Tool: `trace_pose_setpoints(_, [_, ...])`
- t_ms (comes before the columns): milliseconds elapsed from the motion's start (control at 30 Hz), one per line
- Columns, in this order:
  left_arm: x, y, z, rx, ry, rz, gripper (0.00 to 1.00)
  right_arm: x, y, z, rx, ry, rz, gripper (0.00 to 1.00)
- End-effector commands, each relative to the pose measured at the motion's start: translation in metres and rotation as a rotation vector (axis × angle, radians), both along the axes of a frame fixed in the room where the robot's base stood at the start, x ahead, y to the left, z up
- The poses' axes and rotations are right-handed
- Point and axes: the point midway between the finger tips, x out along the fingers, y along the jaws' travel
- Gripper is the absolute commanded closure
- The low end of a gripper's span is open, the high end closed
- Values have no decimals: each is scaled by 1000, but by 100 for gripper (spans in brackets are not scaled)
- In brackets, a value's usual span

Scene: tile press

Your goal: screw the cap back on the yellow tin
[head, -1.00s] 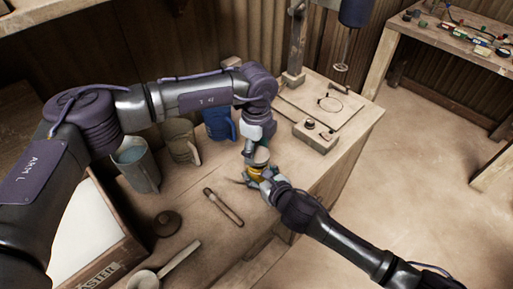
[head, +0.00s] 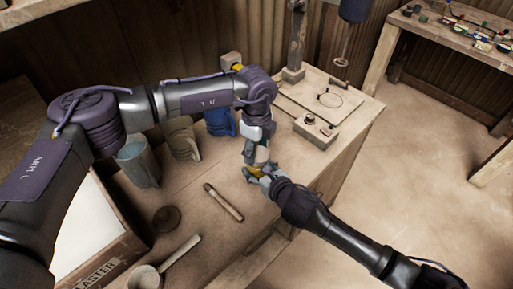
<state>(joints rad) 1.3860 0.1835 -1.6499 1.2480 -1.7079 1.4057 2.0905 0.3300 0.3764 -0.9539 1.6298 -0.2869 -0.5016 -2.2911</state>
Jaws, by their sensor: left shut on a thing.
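The yellow tin (head: 256,172) is small and partly hidden between the fingers of my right gripper (head: 260,175), near the right side of the bench. My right gripper appears closed around the tin from the right and below. My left gripper (head: 254,150) reaches down from above and is shut on a pale piece, which looks like the cap (head: 262,156), directly over the tin. The fingers cover much of both, so I cannot tell whether the cap is seated or a gap is left.
A small control box (head: 315,130) and a press stand at the back right.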

Motion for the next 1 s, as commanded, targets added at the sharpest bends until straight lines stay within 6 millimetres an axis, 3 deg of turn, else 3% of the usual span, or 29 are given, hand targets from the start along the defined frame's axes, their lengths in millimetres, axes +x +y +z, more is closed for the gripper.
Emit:
trace_pose_setpoints(667, [0, 0, -10, 1, -1, -53, 48, 0, 0, -1, -1, 1, -1, 100])
trace_pose_setpoints(767, [1, -1, -10, 1, -1, -198, 48, 0, 0, -1, -1, 1, -1, 100])
trace_pose_setpoints(1000, [3, -3, -11, 1, -1, -721, 48, 0, -1, -1, -1, 2, -1, 100])
